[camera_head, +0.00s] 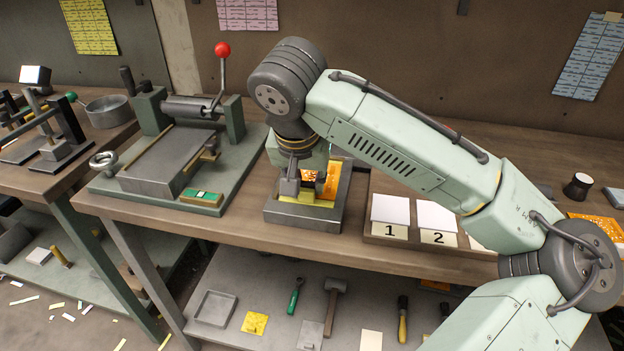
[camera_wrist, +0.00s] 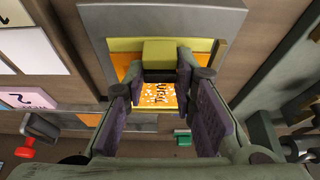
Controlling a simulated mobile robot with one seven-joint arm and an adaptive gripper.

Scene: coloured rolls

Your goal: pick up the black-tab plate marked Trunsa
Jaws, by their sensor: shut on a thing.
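My gripper (camera_wrist: 161,84) is shut on this plate, with one finger at each side. In the head view my gripper (camera_head: 300,183) points down over the grey tray (camera_head: 285,217), and the orange plate (camera_head: 311,169) is partly hidden by it. I cannot tell whether the plate is clear of the tray floor.
The tray also holds a yellow-green block (camera_wrist: 160,53) and other orange and yellow pieces. A press with a red-knobbed lever (camera_head: 222,50) stands to the left. Cards numbered 1 (camera_head: 390,210) and 2 (camera_head: 437,217) are to the right. Tools lie on the shelf below.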

